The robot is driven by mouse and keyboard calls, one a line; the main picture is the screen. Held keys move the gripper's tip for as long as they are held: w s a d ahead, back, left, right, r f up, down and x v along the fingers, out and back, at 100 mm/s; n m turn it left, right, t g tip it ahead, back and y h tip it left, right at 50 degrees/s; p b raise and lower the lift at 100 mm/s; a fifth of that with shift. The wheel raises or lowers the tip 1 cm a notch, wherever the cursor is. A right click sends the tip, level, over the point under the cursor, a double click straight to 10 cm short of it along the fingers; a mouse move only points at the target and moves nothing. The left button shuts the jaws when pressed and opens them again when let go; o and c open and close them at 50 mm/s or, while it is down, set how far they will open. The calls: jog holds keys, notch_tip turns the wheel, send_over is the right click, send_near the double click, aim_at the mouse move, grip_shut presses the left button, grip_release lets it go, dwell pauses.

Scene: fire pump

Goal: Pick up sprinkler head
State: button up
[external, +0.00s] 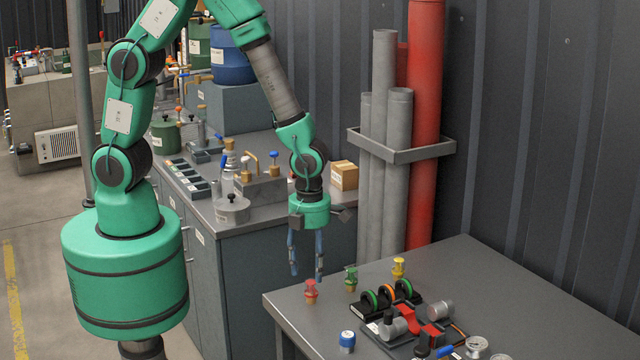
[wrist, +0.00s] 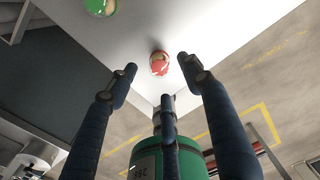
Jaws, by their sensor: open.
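In the wrist view, the red head (wrist: 159,64) lies between and beyond the fingertips of my gripper (wrist: 157,68), with no clear contact. The green head (wrist: 100,6) is cut by the top edge there. The yellow head is out of the wrist view.
A blue-capped part (external: 347,341) is near the front edge. Grey and red pipes (external: 426,120) stand behind. The table's right side is clear.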

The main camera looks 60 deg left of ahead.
aim_at(311, 280)
jog(key=shift+f, duration=0.1)
dwell(0.3)
jog(key=shift+w+f, duration=0.1)
jog(key=shift+f, duration=2.45)
grip_shut()
jog(key=shift+r, duration=0.2)
jog(key=shift+r, duration=0.8)
jog(key=shift+s+a+r, duration=0.1)
jog(key=shift+s+r, duration=0.1)
jog(key=shift+r, duration=0.65)
jog(key=s+a+r, duration=0.1)
jog(key=s+a, duration=0.8)
jog(key=s, duration=0.3)
jog(key=shift+s+a+r, duration=0.15)
jog(key=shift+a, duration=0.15)
